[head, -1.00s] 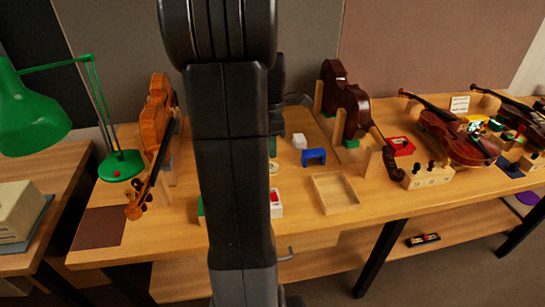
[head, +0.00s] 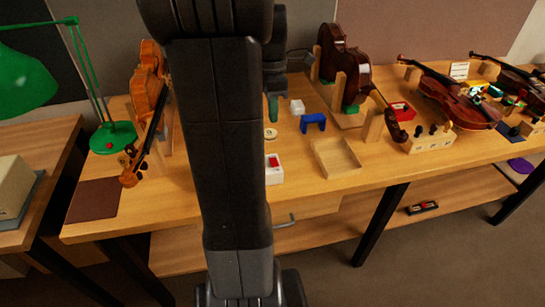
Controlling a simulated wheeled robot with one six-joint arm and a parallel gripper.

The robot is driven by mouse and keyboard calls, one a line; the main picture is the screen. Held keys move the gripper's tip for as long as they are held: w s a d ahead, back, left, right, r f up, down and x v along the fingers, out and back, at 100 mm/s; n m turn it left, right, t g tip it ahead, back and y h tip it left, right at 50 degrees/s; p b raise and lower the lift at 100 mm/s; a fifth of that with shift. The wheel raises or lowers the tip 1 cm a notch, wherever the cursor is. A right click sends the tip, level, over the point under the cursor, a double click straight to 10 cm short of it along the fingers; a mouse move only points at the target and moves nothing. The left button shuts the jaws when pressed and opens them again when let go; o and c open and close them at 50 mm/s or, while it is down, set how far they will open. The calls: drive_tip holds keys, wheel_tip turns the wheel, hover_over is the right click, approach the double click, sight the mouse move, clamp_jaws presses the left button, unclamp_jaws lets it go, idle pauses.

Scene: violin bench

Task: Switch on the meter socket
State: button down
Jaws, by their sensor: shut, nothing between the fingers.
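A small white box with a red rocker switch (head: 274,168), which looks like the meter socket, sits near the bench's front edge, just right of my arm. My arm covers its left side, and I cannot read the switch position. My gripper (head: 272,108) points down behind my arm, farther back on the bench than the box and apart from it. It is partly hidden by my arm, looks narrow and shut, and holds nothing visible.
A round disc (head: 270,133), a white block (head: 297,106), a blue stand (head: 313,122) and a wooden tray (head: 336,157) lie nearby. A violin (head: 150,90) stands left; a dark instrument (head: 343,65) stands behind. Bare bench shows between the box and tray.

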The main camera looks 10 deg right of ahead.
sight(275, 164)
drive_tip(key=f, duration=0.4)
drive_tip(key=s+f, duration=0.1)
drive_tip(key=f, duration=0.9)
drive_tip(key=shift+s+p, duration=0.3)
drive_tip(key=shift+s, duration=0.05)
drive_tip(key=shift+s+f, duration=0.15)
drive_tip(key=shift+w, duration=0.95)
drive_tip(key=shift+s+r, duration=0.1)
drive_tip(key=shift+r, duration=0.1)
